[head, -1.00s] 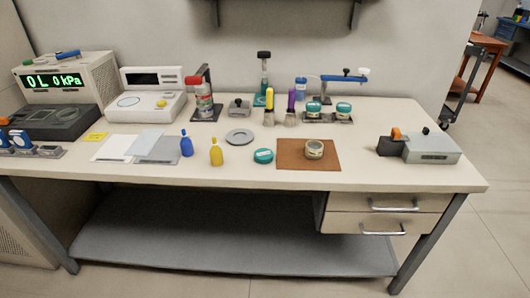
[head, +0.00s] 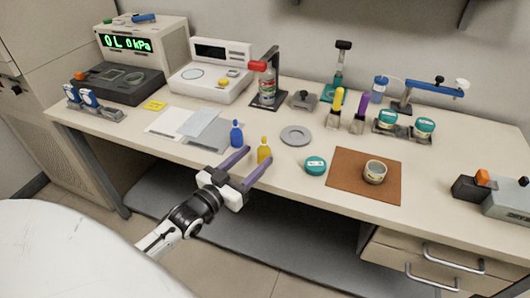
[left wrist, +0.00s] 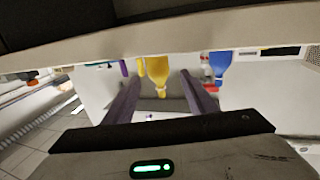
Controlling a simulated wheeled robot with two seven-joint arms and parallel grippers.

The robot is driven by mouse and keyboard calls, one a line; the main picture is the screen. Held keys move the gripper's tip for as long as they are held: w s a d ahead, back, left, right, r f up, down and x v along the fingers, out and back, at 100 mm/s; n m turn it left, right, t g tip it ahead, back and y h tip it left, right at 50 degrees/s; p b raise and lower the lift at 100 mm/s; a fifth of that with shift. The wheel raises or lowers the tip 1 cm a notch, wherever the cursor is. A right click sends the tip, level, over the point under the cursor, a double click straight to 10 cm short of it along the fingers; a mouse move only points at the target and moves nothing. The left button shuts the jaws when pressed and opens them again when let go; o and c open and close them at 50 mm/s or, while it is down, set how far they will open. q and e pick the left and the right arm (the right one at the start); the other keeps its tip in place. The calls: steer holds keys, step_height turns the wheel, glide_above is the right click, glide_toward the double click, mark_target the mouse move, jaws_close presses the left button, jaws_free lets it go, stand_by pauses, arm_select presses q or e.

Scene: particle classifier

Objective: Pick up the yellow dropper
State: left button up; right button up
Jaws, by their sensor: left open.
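The yellow dropper (head: 264,152) is a small bottle with a narrow tip, standing upright near the front edge of the table. My left gripper (head: 257,157) is open at the front edge, its two purple fingers pointing toward the dropper. In the left wrist view, the yellow dropper (left wrist: 158,68) appears upside down between the open fingers (left wrist: 160,78), just beyond or level with their tips. I cannot tell whether a finger touches it. My right gripper is not in view.
A blue dropper (head: 236,134) stands close by on the left. A grey dish (head: 296,135) lies behind, and a teal-lidded jar (head: 315,166) is to the right. A brown mat (head: 345,183) holds an open jar (head: 375,172). The table edge runs beneath my fingers.

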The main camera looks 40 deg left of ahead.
mark_target(260, 155)
arm_select(q)
steer(key=w, duration=0.4)
steer(key=shift+w+d+f, duration=0.2)
steer(key=shift+f, duration=0.15)
steer(key=shift+w, duration=0.5)
steer(key=c, duration=1.1)
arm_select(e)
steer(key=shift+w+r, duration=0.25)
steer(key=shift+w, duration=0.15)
arm_select(q)
steer(key=shift+r, duration=0.2)
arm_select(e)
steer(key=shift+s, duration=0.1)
arm_select(q)
steer(key=shift+r+p, duration=0.6)
steer(key=shift+r, duration=4.15)
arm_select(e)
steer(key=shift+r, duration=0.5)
